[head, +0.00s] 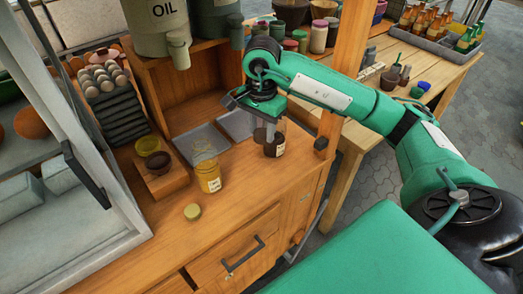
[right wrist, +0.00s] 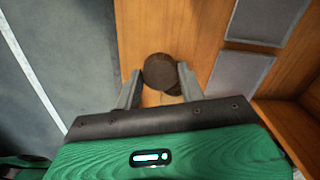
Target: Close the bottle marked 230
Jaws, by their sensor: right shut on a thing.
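My right gripper (head: 265,136) is at the cabinet's right side, over a dark bottle (head: 279,148) with a pale label. In the right wrist view the gripper (right wrist: 158,80) is shut on a round dark brown lid (right wrist: 159,68). A darker shape shows under the lid, slightly offset; I cannot tell whether the lid sits on the bottle. A jar with yellow contents (head: 209,178) stands upright to the left, and a yellowish lid (head: 192,211) lies in front of it. The label numbers are too small to read. My left gripper is not in view.
Two grey flat plates (head: 202,141) lie behind the jar. A wooden block (head: 164,181) holds small round dishes at the left. A glass-sided case (head: 120,225) bounds the left. The wooden top is clear in front of the dark bottle; its right edge is close.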

